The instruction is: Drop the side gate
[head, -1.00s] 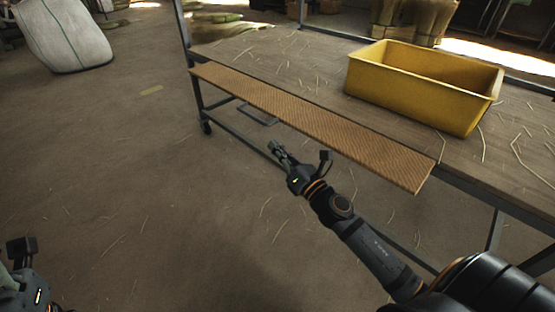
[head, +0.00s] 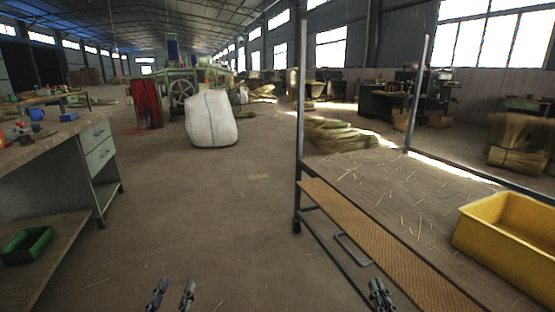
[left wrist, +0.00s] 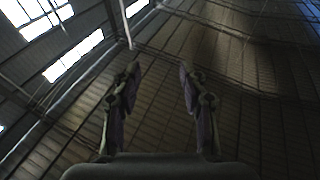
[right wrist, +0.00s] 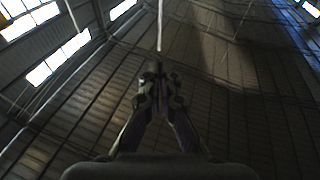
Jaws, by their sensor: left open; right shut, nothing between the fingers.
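A long tan ribbed panel (head: 385,240) runs along the near side of the cart's deck (head: 395,195) in the head view, apparently the side gate. Its near end is cut off by the frame, and its exact tilt is hard to tell. A grey metal loop (head: 352,249) shows just below and beside it. My left gripper (head: 171,291) is open and empty over the floor, well left of the cart. My right gripper (head: 380,291) is shut on nothing, close to the panel's outer edge in the picture; I cannot tell whether they touch. Both wrist views show only fingers against the roof.
A yellow bin (head: 508,235) stands on the deck among loose straw. Upright posts (head: 299,90) rise from the cart. A workbench (head: 65,155) with drawers stands at left, a white bulk sack (head: 211,118) further back. The floor between bench and cart is clear.

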